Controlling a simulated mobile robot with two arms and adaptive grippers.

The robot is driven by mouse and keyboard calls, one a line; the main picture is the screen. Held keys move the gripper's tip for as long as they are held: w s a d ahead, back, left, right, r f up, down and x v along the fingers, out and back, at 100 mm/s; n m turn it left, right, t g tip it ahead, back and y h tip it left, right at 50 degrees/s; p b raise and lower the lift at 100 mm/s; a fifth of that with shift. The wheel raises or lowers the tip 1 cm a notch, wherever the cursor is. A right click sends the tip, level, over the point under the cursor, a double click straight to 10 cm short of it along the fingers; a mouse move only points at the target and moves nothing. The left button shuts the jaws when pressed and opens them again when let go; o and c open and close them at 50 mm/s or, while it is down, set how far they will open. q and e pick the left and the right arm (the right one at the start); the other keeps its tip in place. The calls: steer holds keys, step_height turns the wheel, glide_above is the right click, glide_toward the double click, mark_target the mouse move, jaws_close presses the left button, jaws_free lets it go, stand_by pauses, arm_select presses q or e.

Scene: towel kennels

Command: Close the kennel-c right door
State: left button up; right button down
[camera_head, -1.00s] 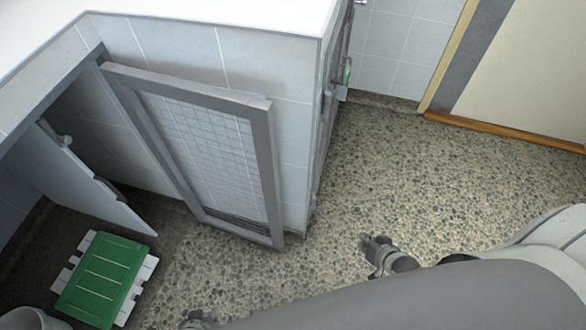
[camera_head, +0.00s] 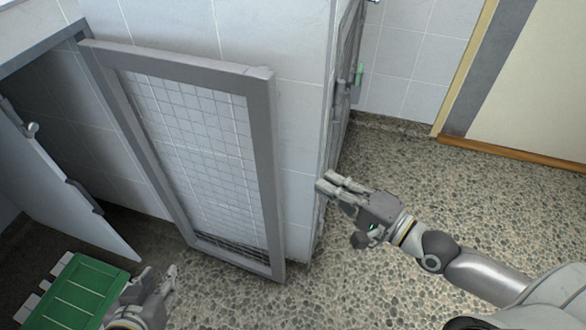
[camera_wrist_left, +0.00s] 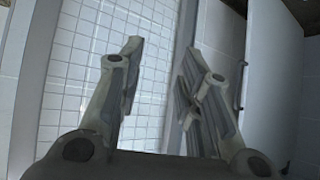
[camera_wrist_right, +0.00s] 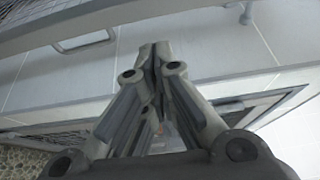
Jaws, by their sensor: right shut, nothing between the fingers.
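A grey-framed wire-mesh door (camera_head: 262,150) stands swung open at the right side of a kennel opening, in front of the tiled wall. No label shows which kennel it is. My left gripper (camera_head: 170,282) is low in the head view, left of the door's lower part and apart from it in that picture. In the left wrist view its fingers (camera_wrist_left: 160,54) are spread and empty, with mesh and tiles behind. My right gripper (camera_head: 330,184) is to the right of the door, by the wall corner. In the right wrist view its fingers (camera_wrist_right: 158,52) are together and empty.
A pale panel (camera_head: 65,190) with a knob stands angled at the left of the opening. A green slatted thing (camera_head: 75,290) lies on the floor at lower left. Another mesh door with a green tag (camera_head: 359,74) is around the corner. Pebbled floor (camera_head: 420,180) is clear at right.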

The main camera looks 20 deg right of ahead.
arm_select(q)
steer(key=shift+w+d+r+t, duration=0.3)
steer(key=shift+w+r+t, duration=0.3)
steer(key=shift+w+r, duration=0.15)
arm_select(e)
steer(key=shift+x, duration=5.05)
arm_select(q)
steer(key=shift+s, duration=0.15)
arm_select(e)
steer(key=shift+r, duration=0.15)
